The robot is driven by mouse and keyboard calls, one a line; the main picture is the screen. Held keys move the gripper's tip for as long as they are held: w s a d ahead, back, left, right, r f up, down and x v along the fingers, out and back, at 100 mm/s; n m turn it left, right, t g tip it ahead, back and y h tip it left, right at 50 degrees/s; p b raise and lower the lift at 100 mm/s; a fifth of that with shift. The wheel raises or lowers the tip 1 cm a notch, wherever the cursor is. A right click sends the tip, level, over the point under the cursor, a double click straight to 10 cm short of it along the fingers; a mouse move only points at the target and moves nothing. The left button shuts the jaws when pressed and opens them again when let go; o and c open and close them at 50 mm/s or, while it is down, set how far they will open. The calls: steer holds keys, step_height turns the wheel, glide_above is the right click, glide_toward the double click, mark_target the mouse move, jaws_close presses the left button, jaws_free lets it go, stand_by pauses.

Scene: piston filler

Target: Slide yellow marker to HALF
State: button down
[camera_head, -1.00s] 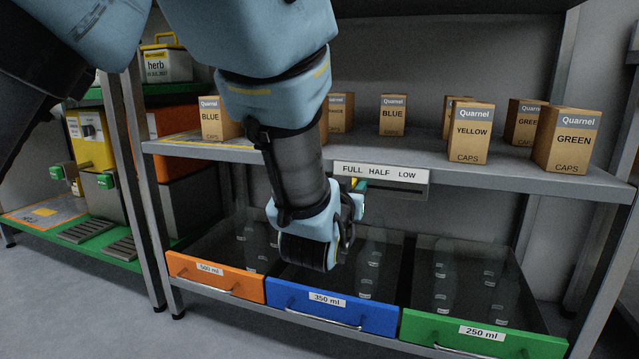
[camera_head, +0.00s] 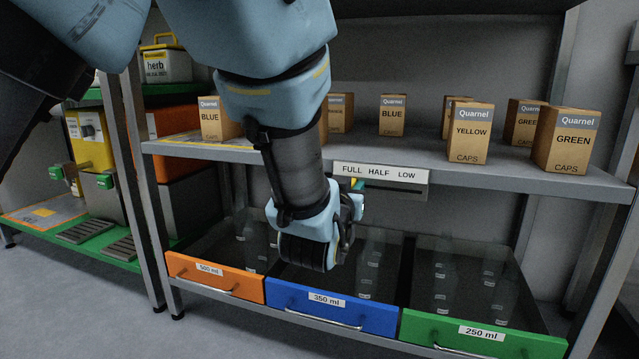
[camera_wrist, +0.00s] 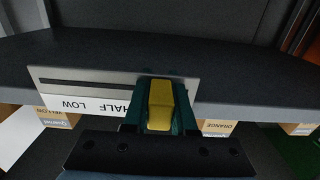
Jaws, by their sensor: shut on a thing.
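The yellow marker (camera_wrist: 160,104) sits between the green fingertips of my gripper (camera_wrist: 160,112) in the wrist view. My gripper is shut on it. The label strip (camera_wrist: 90,104) appears upside down there, with LOW at the left and HALF beside the fingers. The word FULL is hidden behind the gripper. A dark slot (camera_wrist: 90,84) runs along the plate toward the marker. In the head view the strip (camera_head: 381,172) reads FULL, HALF, LOW on the shelf's front edge. My gripper (camera_head: 357,184) is just below its FULL end, mostly hidden by my wrist.
Cap boxes, such as the YELLOW box (camera_head: 469,132) and GREEN box (camera_head: 567,140), stand on the shelf (camera_head: 420,150) above. Below are the orange (camera_head: 215,279), blue (camera_head: 330,306) and green (camera_head: 480,336) bottle drawers. The strip's LOW side is clear.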

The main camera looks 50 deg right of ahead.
stand_by(0.4)
steer(key=s, duration=0.1)
steer(key=s+d, duration=0.1)
steer(key=s, duration=0.1)
steer(key=s+p, duration=0.1)
steer(key=shift+s+d, duration=0.3)
steer(key=shift+s, duration=0.05)
steer(key=c, duration=0.7)
jaws_free()
steer(key=p+v, duration=0.3)
steer(key=v, duration=0.8)
steer(key=shift+d, duration=0.1)
